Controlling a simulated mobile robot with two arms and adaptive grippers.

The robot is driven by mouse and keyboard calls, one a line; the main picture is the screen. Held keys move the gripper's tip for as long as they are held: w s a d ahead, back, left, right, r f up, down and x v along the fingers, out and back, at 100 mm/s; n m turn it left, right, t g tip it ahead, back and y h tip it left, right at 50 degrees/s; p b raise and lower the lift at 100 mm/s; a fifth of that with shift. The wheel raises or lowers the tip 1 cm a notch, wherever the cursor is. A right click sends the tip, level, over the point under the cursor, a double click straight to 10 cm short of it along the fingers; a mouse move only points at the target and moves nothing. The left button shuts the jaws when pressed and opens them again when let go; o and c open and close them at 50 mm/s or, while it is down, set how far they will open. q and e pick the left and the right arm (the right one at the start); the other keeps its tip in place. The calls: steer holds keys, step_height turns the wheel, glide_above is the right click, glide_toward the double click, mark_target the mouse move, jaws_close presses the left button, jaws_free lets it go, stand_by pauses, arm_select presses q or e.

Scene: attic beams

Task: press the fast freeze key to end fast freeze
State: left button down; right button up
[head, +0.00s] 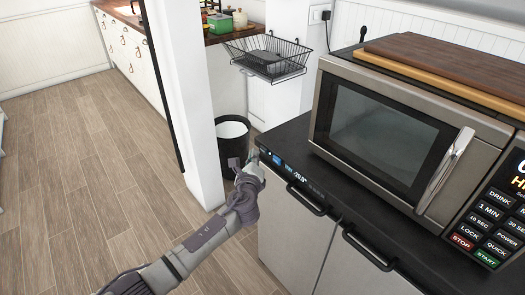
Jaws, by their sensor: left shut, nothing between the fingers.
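A low cabinet-like freezer (288,228) with pale doors, dark handles and a black top stands at the centre right. Its dark control strip (316,188) runs along the top front edge, with a lit blue display and small white digits near the left end. The fast freeze key cannot be told apart at this size. My left gripper (256,164) is shut and empty, with its tip at the left end of the strip, close to the lit display. I cannot tell whether it touches. My right gripper is not in view.
A microwave (382,135) with wooden boards (450,60) on it stands on the black top. A dark bin (233,143) with a white liner is behind my left gripper, beside a white post (192,80). A wire basket (268,55) hangs behind. Wooden floor at left is clear.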

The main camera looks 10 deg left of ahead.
arm_select(q)
steer(key=shift+w+d, duration=0.25)
steer(key=shift+w, duration=0.05)
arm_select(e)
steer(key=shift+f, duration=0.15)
arm_select(q)
steer(key=shift+w+d+b, duration=0.35)
steer(key=shift+w+b, duration=0.05)
steer(key=shift+b, duration=0.05)
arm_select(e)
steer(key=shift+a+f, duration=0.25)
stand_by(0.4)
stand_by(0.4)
arm_select(q)
steer(key=shift+s+a+p, duration=0.25)
steer(key=shift+s+p, duration=0.05)
steer(key=shift+p, duration=0.05)
steer(key=shift+s+a, duration=0.3)
steer(key=shift+s, duration=0.15)
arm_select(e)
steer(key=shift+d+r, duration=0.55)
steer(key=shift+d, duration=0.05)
